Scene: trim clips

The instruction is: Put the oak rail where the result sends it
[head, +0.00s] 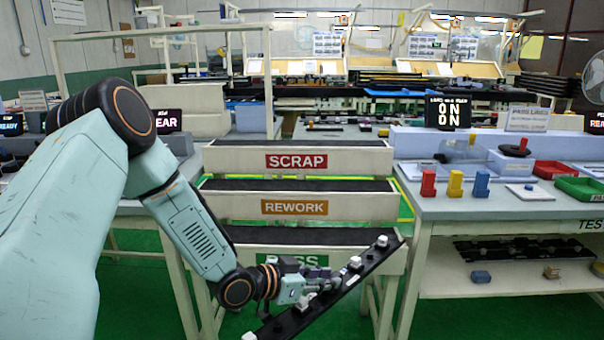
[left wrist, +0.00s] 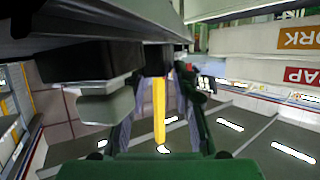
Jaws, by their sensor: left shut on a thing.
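My left gripper (head: 328,284) is shut on a long dark rail (head: 366,264) with pale clips on it. I take it for the oak rail, though it looks black, not wood-coloured. The rail slants up to the right in front of the lowest chute; I cannot tell whether it touches it. In the left wrist view the rail (left wrist: 60,42) fills the top, close to the fingers. Three stacked chutes carry signs: SCRAP (head: 296,161) on top, REWORK (head: 294,207) in the middle, and a partly covered green sign ending in "SS" (head: 305,260) below. My right gripper is not in view.
The right bench (head: 500,205) holds red, yellow and blue blocks (head: 455,184), a red tray (head: 554,170) and a green tray (head: 583,188). A display (head: 448,112) there reads ON. Another dark rail (head: 510,248) lies on its lower shelf. Green floor shows between the benches.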

